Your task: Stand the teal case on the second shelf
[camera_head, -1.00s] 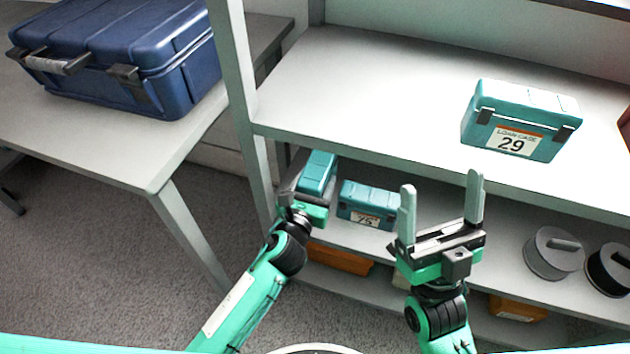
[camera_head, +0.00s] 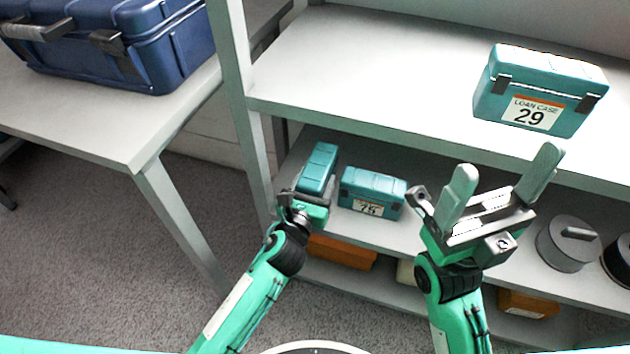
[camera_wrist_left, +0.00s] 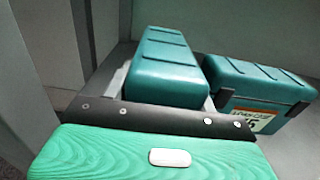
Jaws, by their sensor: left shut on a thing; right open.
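A teal case (camera_head: 319,168) is in my left gripper (camera_head: 312,194), at the left end of the second shelf (camera_head: 415,235), by the shelf post. It also shows in the left wrist view (camera_wrist_left: 165,68), lengthwise away from the gripper. I cannot tell whether its underside touches the shelf. A second teal case (camera_head: 372,192), with a partly readable number label, stands just right of it and shows in the left wrist view (camera_wrist_left: 258,92). A third teal case, LOAN CASE 29 (camera_head: 540,90), stands on the top shelf. My right gripper (camera_head: 506,178) is open and empty before the shelf front.
A grey round canister (camera_head: 568,248) stands on the second shelf at right, with a dark one beside it. Orange boxes (camera_head: 342,252) are lower down. A blue case (camera_head: 120,45) lies on the left table (camera_head: 90,115). The left shelf post (camera_head: 238,95) is close to my left gripper.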

